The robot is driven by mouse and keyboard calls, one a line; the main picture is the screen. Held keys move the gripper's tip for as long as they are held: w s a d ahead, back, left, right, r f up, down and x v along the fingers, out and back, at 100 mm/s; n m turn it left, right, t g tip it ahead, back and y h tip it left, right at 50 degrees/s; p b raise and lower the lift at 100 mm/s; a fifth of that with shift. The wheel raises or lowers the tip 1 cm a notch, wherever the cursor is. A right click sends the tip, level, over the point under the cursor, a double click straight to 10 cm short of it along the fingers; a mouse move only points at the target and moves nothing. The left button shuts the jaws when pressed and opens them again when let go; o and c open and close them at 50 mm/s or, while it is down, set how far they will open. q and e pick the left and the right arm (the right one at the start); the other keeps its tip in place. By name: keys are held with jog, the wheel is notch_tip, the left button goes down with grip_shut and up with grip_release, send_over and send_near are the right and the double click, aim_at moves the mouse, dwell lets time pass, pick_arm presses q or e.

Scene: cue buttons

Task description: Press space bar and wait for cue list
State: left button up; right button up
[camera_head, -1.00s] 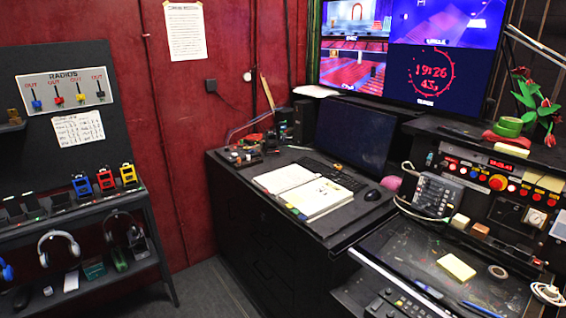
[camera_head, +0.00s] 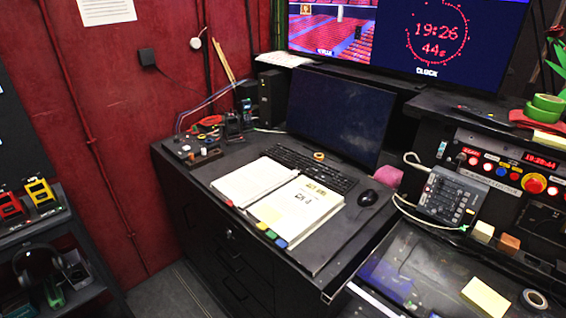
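A black keyboard (camera_head: 312,169) lies on the dark desk (camera_head: 345,233), in front of a monitor (camera_head: 338,115) with a dark screen. Its space bar is too small to make out; it would lie along the near edge, close to the open binder (camera_head: 282,200). No cue list shows on the dark screen. The open binder with printed pages and coloured tabs lies in front of the keyboard. A black mouse (camera_head: 368,197) is right of the keyboard. Neither of my grippers is in view.
A control box (camera_head: 448,195) with a cable and a console with a red button (camera_head: 534,183) stand at the right. A tape ring (camera_head: 319,156) lies by the keyboard. A rack (camera_head: 40,235) stands at the left. Floor (camera_head: 170,290) shows between rack and desk.

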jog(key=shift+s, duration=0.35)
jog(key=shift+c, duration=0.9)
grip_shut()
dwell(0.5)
